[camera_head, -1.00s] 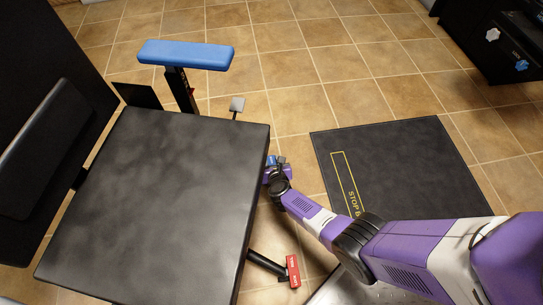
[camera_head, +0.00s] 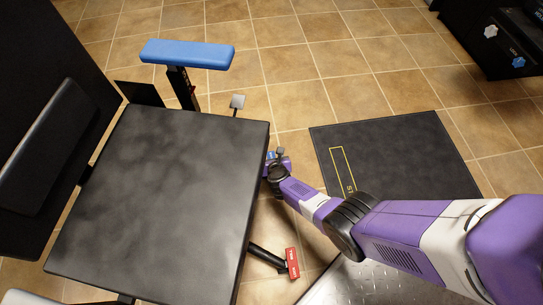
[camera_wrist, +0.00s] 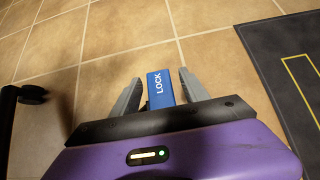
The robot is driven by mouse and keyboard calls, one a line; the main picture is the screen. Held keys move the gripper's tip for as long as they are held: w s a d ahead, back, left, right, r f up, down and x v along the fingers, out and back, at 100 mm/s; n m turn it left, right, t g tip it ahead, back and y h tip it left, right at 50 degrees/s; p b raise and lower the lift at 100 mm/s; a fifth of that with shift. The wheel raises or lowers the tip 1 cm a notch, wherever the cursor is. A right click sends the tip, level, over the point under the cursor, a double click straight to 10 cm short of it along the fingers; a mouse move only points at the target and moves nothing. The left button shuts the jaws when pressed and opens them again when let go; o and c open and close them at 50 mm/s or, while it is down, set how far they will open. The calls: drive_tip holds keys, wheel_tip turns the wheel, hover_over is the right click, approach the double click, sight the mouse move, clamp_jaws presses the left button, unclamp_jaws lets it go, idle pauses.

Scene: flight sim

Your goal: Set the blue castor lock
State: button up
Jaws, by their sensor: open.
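The blue castor lock (camera_wrist: 160,87) carries the white word LOCK and shows in the wrist view between the two grey fingers of my gripper (camera_wrist: 156,88). The fingers stand apart, with a gap visible on the left side of the lock; the right finger is close to it, and I cannot tell whether it touches. In the head view my gripper (camera_head: 277,157) is low beside the right edge of the black seat (camera_head: 160,200), and a little blue shows there. The lower end of the lock is hidden by my gripper body.
A red pedal (camera_head: 292,263) sits on a bar near the seat's lower right corner. A dark mat (camera_head: 400,155) lies right on the tiled floor. A black castor (camera_wrist: 32,94) shows at left in the wrist view.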

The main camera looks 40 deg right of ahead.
drive_tip(key=p+v, duration=0.5)
drive_tip(key=v, duration=0.1)
drive_tip(key=shift+s+r, duration=0.1)
drive_tip(key=shift+r, duration=0.2)
drive_tip(key=shift+s+a+r+p, duration=0.4)
drive_tip(key=shift+s+p, duration=0.1)
drive_tip(key=shift+p, duration=0.1)
drive_tip(key=shift+f, duration=0.1)
